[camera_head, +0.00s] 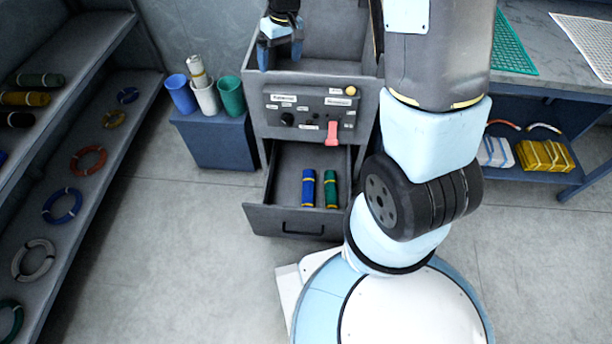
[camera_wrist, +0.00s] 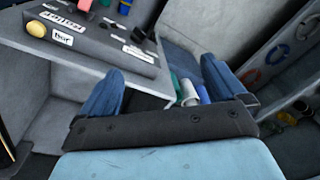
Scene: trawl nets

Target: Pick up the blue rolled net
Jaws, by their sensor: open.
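The blue rolled net (camera_head: 308,188) lies in the open drawer (camera_head: 290,222) of the grey control cabinet, with yellow bands around it. A green rolled net (camera_head: 330,188) lies beside it on the right. My gripper (camera_head: 280,42) is up at the cabinet's top, above the control panel and well apart from the nets. In the wrist view my gripper (camera_wrist: 160,85) has its two blue fingers spread wide with nothing between them. A small blue piece shows at the top of the wrist view; I cannot tell for sure that it is the net.
The control panel (camera_head: 312,110) has a red lever (camera_head: 332,132) and a yellow button. Blue, white and green bins (camera_head: 205,98) stand on a blue box at left. Shelves (camera_head: 85,150) with coils line the left wall. A bench (camera_head: 545,90) stands at right. The floor between is clear.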

